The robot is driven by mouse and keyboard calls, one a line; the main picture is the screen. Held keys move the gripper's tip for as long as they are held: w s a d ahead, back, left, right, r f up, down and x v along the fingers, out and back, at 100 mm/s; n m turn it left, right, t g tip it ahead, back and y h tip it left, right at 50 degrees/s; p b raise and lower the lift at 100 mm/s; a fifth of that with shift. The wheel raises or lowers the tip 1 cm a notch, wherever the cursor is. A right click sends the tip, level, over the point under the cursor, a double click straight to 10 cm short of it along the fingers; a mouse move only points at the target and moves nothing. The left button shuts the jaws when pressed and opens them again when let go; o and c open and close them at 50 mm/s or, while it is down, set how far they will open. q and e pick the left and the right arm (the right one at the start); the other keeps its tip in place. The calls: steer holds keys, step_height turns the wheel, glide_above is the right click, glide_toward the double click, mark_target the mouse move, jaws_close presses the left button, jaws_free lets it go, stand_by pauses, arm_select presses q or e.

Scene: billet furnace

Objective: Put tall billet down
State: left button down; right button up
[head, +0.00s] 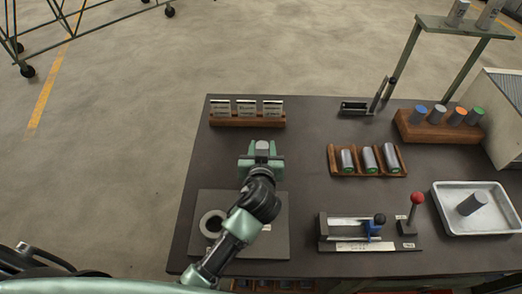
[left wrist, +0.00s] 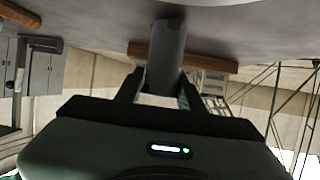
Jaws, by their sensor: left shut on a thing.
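My left gripper (head: 262,160) is over the dark table, between the plate with the ring and the card holder behind it. It is shut on the tall billet, a grey cylinder whose end (head: 262,146) shows between the fingers. In the left wrist view the billet (left wrist: 165,55) stands out between the two fingers (left wrist: 160,88). That view looks upside down, with the table surface (left wrist: 90,15) at the top. The billet's far end reaches close to that surface; I cannot tell whether it touches. My right gripper is not in view.
A wooden holder with cards (head: 247,121) stands behind the gripper. A plate with a ring (head: 212,223) lies in front. To the right are a billet rack (head: 332,159), a clamp fixture (head: 345,228), a red-knobbed lever (head: 416,199) and a white tray (head: 448,222) holding a cylinder.

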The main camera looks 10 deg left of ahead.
arm_select(q)
steer(key=shift+w+a+f, duration=0.1)
steer(key=shift+w+f, duration=0.15)
steer(key=shift+f, duration=0.05)
steer(key=shift+w+a, duration=0.1)
steer(key=shift+s+d, duration=0.2)
steer(key=shift+s, duration=0.1)
steer(key=c, duration=0.9)
jaws_free()
steer(key=shift+a+f, duration=0.1)
steer(key=shift+f, duration=0.05)
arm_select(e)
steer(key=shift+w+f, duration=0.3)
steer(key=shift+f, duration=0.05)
